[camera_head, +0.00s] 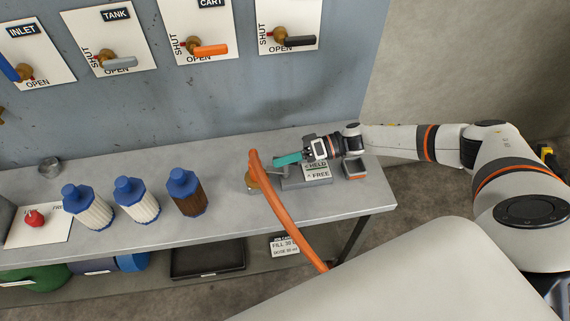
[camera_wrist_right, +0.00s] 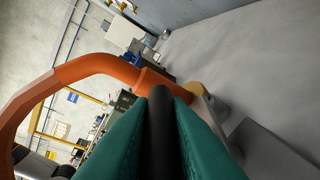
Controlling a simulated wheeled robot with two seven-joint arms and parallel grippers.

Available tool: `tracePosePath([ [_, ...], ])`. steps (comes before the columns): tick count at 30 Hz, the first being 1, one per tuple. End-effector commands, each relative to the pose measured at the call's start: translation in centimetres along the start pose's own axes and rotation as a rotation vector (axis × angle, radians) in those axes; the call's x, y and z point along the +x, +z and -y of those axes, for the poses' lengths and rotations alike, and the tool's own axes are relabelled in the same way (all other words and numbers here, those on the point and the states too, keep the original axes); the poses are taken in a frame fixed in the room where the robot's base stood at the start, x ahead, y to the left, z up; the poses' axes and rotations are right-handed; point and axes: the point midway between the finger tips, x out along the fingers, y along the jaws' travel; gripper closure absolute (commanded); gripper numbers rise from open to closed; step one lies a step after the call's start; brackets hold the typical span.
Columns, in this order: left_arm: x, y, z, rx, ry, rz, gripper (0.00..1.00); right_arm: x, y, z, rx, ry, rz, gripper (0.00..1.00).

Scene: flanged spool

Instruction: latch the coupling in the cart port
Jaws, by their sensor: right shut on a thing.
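My right gripper (camera_head: 279,160) reaches in from the right over the bench, just above the grey block with the HELD/FREE label (camera_head: 317,170). Its teal fingers, also in the right wrist view (camera_wrist_right: 168,95), are shut on a dark bar (camera_wrist_right: 160,125). The orange hose (camera_head: 290,222) arches up beside the fingertips; its end (camera_wrist_right: 152,80) lies just beyond them in the wrist view. My left gripper is out of view.
Several bottles with blue caps (camera_head: 185,193) stand on the bench (camera_head: 235,230) to the left. The wall behind carries valve plates, among them the CART one with an orange lever (camera_head: 211,50), turned sideways.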

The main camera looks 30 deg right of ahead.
Motion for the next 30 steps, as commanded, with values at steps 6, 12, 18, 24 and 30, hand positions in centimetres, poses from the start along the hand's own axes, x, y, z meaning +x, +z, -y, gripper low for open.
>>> tracePosePath([
  [6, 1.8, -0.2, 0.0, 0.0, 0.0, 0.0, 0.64, 0.1, -0.1, 0.3, -0.035, 0.079, -0.132, 1.0],
  [12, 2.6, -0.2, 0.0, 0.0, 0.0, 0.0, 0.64, 0.1, -0.1, 0.2, -0.056, 0.13, -0.212, 1.0],
  [18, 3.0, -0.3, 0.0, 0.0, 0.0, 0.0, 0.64, 0.1, -0.2, 0.1, -0.066, 0.157, -0.255, 1.0],
  [24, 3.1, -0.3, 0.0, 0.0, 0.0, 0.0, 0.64, 0.2, -0.2, 0.0, -0.069, 0.165, -0.267, 1.0],
  [30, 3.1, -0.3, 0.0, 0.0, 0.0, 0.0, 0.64, 0.2, -0.2, -0.1, -0.069, 0.167, -0.268, 1.0],
])
